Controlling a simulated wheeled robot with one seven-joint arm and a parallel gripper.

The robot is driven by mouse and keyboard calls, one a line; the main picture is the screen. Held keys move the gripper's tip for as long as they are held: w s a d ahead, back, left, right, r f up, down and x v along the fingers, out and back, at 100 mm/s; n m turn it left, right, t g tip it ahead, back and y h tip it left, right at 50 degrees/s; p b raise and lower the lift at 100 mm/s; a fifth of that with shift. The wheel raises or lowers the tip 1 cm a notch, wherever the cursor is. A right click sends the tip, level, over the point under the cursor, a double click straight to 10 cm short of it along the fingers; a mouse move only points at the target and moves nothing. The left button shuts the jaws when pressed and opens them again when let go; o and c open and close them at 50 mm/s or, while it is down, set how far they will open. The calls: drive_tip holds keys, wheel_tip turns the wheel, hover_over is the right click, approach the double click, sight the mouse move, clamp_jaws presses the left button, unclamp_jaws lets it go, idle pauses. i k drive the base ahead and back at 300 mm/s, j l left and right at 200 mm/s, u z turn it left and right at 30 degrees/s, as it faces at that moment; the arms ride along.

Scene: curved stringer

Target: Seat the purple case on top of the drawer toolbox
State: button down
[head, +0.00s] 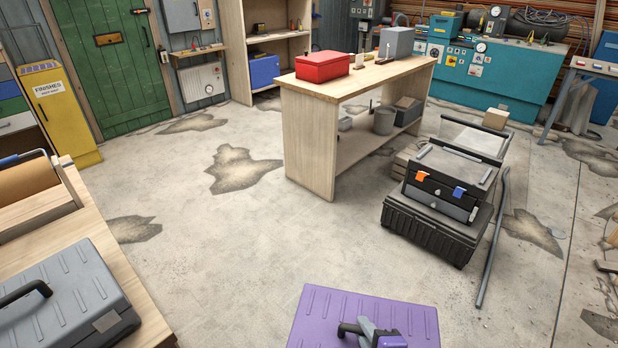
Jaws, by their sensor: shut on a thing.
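The purple case (320,318) is at the bottom centre of the head view, its ribbed lid facing up and its near part cut off by the frame. My gripper (372,333) is at the case's top handle and shut on it; only part of the gripper shows. The drawer toolbox (437,190) stands at the right, dark grey, with an orange and a blue latch on its front and grey rails on top. It sits on a wider black ribbed box (424,233). The case is apart from the toolbox, nearer to me and to its left.
A wooden bench (310,140) with a red box (322,66) stands behind the toolbox. A long grey bar (492,240) lies to the toolbox's right. A table with a grey case (75,290) is at left. Open floor (240,240) lies between.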

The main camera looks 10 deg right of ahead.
sight(453, 164)
drive_tip(key=i+l+z, duration=0.25)
drive_tip(key=i+l, duration=0.2)
drive_tip(key=i+l+z, duration=0.3)
drive_tip(key=i, duration=0.3)
drive_tip(key=i+l, duration=0.2)
drive_tip(key=i, duration=0.25)
drive_tip(key=i+l, duration=0.25)
drive_tip(key=i, duration=0.15)
drive_tip(key=i+l+z, duration=0.1)
drive_tip(key=i, duration=0.35)
drive_tip(key=i+l, duration=0.3)
drive_tip(key=i, duration=0.15)
drive_tip(key=i+l, duration=0.2)
drive_tip(key=i, duration=0.2)
